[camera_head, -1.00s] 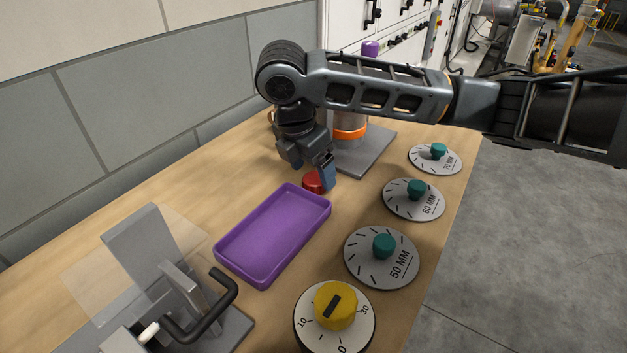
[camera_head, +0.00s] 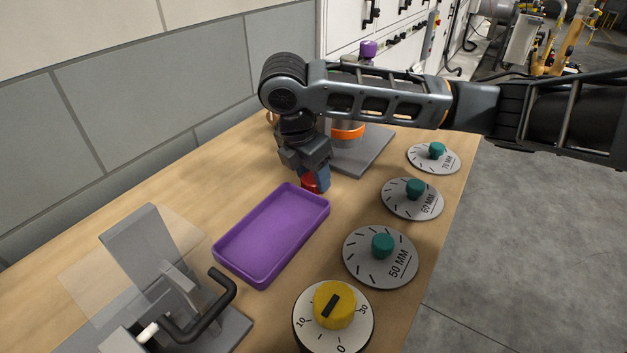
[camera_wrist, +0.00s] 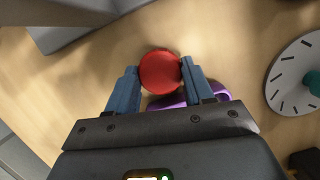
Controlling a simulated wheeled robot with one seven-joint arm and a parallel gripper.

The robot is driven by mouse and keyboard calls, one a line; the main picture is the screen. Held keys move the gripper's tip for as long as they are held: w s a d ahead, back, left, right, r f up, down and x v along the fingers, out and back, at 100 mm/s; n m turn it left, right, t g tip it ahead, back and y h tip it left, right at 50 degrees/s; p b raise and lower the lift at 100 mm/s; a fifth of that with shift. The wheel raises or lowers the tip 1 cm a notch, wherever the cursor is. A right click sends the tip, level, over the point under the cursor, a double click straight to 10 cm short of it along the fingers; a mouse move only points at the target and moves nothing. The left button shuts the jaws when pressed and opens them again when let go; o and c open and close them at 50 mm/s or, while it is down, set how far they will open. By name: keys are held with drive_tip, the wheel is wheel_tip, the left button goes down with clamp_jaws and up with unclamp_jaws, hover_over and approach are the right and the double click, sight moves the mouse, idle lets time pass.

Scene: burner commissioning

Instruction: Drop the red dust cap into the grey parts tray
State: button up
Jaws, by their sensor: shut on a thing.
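The red dust cap (camera_head: 311,183) is at table level just beyond the far edge of the tray. In the wrist view the round red cap (camera_wrist: 160,71) sits between the two blue fingertips. My gripper (camera_head: 316,178) points down and is shut on the cap; the near finger hides part of it in the head view. I cannot tell whether the cap still touches the wood. The tray (camera_head: 272,236) looks purple, not grey. It is empty and lies flat on the table; a bit of its purple edge (camera_wrist: 180,99) shows behind my gripper in the wrist view.
Several grey dial discs with teal knobs (camera_head: 382,245) line the right side of the table. A yellow knob (camera_head: 334,304) is at the front. A grey fixture with a black handle (camera_head: 205,313) stands at front left. A grey plate (camera_head: 366,154) with an orange-banded post is behind my gripper.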

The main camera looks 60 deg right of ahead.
sight(312, 178)
drive_tip(key=shift+c, duration=0.7)
drive_tip(key=shift+r, duration=0.1)
drive_tip(key=shift+r, duration=0.2)
wheel_tip(312, 178, up, 3)
drive_tip(key=shift+r, duration=0.2)
drive_tip(key=s+d+r, duration=0.7)
drive_tip(key=s, duration=0.2)
drive_tip(key=shift+s+d, duration=0.15)
